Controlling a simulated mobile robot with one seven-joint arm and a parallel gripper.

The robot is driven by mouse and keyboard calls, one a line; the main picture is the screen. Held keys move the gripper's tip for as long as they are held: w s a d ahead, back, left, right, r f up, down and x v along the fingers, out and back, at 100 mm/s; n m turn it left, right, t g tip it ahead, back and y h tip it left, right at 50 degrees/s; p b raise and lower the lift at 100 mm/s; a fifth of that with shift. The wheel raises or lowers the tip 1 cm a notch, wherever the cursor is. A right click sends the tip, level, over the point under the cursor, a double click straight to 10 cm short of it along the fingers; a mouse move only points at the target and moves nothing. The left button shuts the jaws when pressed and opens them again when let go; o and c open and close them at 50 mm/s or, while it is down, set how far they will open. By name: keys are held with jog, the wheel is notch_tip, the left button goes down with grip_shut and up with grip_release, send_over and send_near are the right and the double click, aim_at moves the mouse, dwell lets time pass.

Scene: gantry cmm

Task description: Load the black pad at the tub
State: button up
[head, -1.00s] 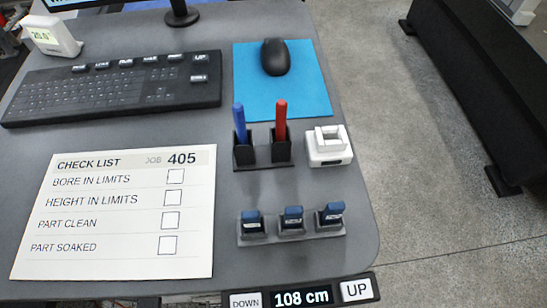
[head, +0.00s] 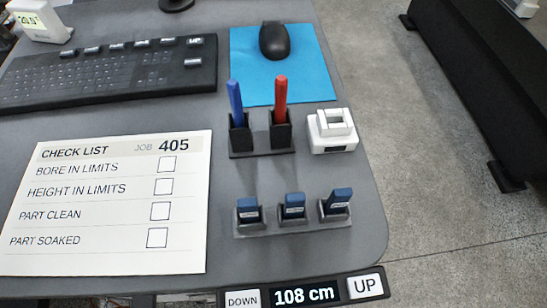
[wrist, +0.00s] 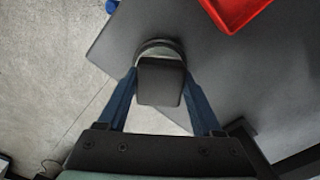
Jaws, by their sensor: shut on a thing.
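My gripper (wrist: 159,88) shows only in the wrist view. Its two blue fingers are shut on a black pad-like block (wrist: 160,82) with rounded corners. A grey curved rim (wrist: 160,46) shows just beyond the block; I cannot tell whether it belongs to it. The held block is over or near the edge of a dark grey surface. No tub can be made out for certain in either view.
In the wrist view a red tray-like thing (wrist: 236,12) is at the top right. In the head view the desk holds a keyboard (head: 110,75), a mouse (head: 274,42), a checklist card (head: 105,235), pens, a white block (head: 332,131) and several blue-topped pieces.

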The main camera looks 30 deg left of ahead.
jog(key=shift+f, duration=0.55)
dwell(1.6)
jog(key=shift+r, duration=0.1)
